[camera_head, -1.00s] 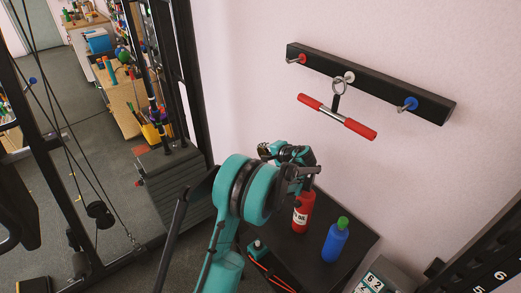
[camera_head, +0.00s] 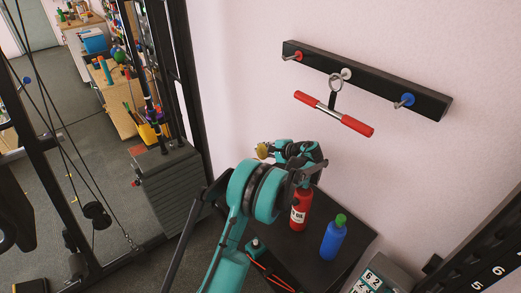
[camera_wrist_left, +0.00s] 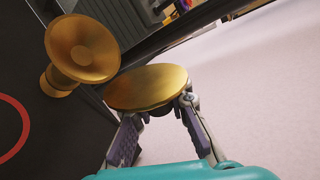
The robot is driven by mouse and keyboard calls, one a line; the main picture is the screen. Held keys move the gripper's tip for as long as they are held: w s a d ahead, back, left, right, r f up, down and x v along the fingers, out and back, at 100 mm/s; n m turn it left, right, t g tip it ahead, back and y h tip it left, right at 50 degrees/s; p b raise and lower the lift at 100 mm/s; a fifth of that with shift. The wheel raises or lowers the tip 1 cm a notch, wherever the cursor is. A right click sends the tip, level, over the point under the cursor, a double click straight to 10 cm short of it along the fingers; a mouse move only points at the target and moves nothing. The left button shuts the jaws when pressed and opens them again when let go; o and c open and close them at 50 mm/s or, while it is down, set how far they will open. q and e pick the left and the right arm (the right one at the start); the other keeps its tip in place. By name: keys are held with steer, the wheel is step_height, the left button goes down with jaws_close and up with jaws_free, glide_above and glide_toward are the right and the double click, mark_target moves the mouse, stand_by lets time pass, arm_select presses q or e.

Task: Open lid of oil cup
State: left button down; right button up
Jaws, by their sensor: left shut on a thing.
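In the left wrist view, a gold cup (camera_wrist_left: 82,48) with a wide, shallow, open top stands on a dark surface at the upper left. A round gold lid (camera_wrist_left: 147,86) is held between the fingers of my left gripper (camera_wrist_left: 160,118), apart from the cup. The fingers are shut on its underside, where a small dark part shows. In the head view, my left gripper (camera_head: 275,150) is above the black table, pointing left, with a gold piece at its tip. The cup is hidden there behind my arm. My right gripper is not in view.
A red bottle (camera_head: 300,210) with a white label and a blue bottle (camera_head: 334,238) with a green cap stand on the black table (camera_head: 357,237). A wall rack (camera_head: 365,80) holds a red-ended handle (camera_head: 333,113). A weight machine (camera_head: 172,195) stands to the left.

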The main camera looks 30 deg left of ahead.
arm_select(q)
steer(key=c, duration=1.5)
jaws_free()
steer(key=v, duration=1.2)
